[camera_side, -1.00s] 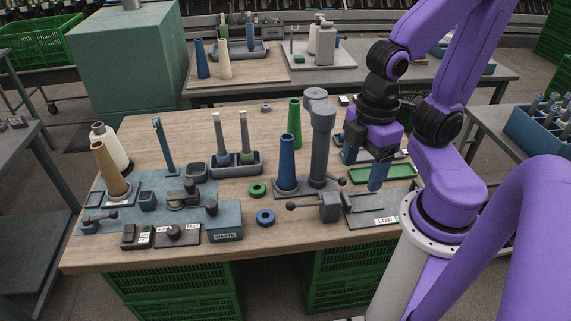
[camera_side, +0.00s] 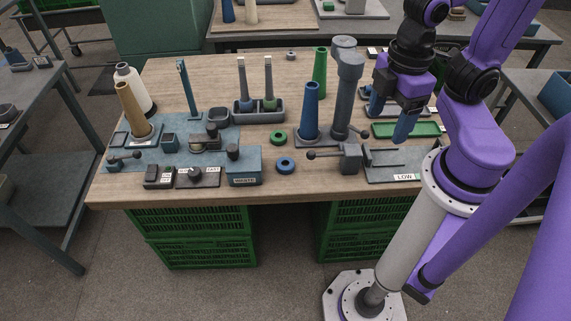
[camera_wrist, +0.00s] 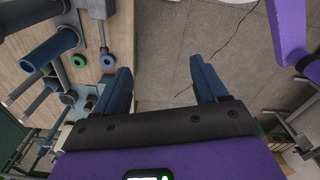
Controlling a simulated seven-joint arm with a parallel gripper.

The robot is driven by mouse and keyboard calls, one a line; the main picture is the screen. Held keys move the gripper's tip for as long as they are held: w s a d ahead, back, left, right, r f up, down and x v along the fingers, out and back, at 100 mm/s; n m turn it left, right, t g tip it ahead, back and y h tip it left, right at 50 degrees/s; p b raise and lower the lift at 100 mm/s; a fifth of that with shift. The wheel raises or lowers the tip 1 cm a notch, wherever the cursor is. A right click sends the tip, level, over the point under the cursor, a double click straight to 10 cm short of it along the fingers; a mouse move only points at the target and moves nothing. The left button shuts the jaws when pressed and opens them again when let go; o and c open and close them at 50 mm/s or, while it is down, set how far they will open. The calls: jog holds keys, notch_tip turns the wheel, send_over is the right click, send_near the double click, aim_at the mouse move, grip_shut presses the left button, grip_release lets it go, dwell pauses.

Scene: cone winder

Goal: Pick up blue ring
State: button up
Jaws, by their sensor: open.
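The blue ring (camera_side: 285,170) lies flat on the wooden table near its front edge, right of the waste box and below the green ring (camera_side: 278,138). It also shows in the wrist view (camera_wrist: 107,66), left of my fingers, beside the green ring (camera_wrist: 78,69). My gripper (camera_side: 389,114) is open and empty, with two blue fingers pointing down. It hangs above the right part of the table, well to the right of the blue ring. In the wrist view my gripper (camera_wrist: 160,76) has a wide gap between its fingers, with bare floor behind it.
A blue cone (camera_side: 310,112) and a grey column (camera_side: 345,95) stand between the ring and my gripper. A lever clamp (camera_side: 350,158) sits right of the ring. The waste box (camera_side: 243,168) is on its left.

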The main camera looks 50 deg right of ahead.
jog(key=shift+o, duration=1.2)
